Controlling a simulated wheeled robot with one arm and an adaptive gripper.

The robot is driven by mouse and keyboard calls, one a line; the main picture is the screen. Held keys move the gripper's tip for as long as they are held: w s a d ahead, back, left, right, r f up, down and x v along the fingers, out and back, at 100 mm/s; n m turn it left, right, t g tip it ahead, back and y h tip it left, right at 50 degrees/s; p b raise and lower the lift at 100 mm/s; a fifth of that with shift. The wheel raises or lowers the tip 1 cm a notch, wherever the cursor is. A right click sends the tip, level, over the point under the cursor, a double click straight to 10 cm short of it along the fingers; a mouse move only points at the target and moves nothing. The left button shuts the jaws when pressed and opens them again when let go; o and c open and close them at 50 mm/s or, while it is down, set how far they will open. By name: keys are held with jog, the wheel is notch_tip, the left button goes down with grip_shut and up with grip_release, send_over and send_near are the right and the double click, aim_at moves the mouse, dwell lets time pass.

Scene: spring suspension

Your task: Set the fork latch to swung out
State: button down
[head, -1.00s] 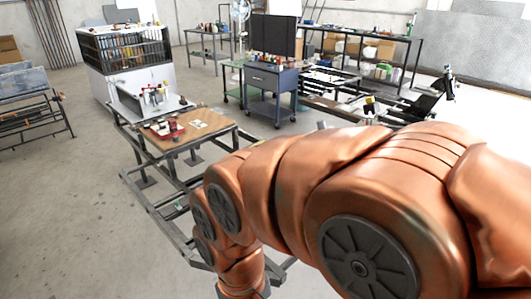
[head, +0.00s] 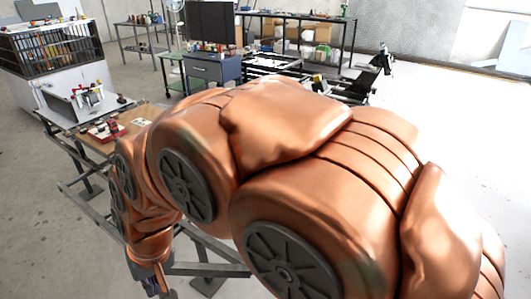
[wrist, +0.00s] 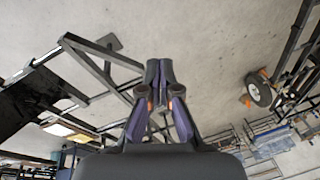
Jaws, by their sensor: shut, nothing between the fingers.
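My gripper (wrist: 158,75) is shut and empty in the wrist view, its dark fingers together over bare concrete floor. In the head view my copper-coloured arm covers much of the picture, and its end reaches down at the lower left, in front of a metal frame (head: 205,270). I cannot pick out the fork latch in either view. A small wheel (wrist: 258,91) with orange pieces beside it shows at the right of the wrist view, apart from my gripper. I cannot tell whether it belongs to the latch's assembly.
A wooden-topped bench (head: 147,112) with a red item (head: 105,131) stands left of my arm. A blue-grey cart (head: 212,69) and a shelf (head: 345,42) stand behind. Grey frame rails (wrist: 100,65) cross the wrist view's left. Floor at the right (head: 460,120) is clear.

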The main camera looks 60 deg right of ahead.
jog(key=w+d+f+m+t+h+b, duration=0.1)
jog(key=w+d+m+t+b, duration=0.2)
jog(key=w, duration=0.6)
jog(key=w+d+f+m+t+h, duration=0.1)
jog(key=w+d+m+t, duration=0.25)
jog(key=w, duration=0.55)
jog(key=w+d+m+t+h+b, duration=0.1)
jog(key=w+d+m+h+b, duration=0.4)
jog(key=d, duration=0.8)
jog(key=d+f+m+g+h+b, duration=0.15)
jog(key=d+m+h, duration=0.65)
jog(key=d, duration=1)
jog(key=s+d+m+g+h+b, duration=0.2)
jog(key=s+d+m+g+h, duration=0.2)
jog(key=s+d+m+g, duration=0.3)
jog(key=s+d+m, duration=0.1)
jog(key=s+d, duration=0.2)
jog(key=s, duration=0.1)
jog(key=shift+g+h, duration=0.4)
jog(key=shift+f, duration=0.1)
jog(key=d, duration=0.9)
jog(key=shift+w+d+p, duration=0.15)
jog(key=shift+d+p, duration=0.2)
jog(key=shift+d, duration=0.05)
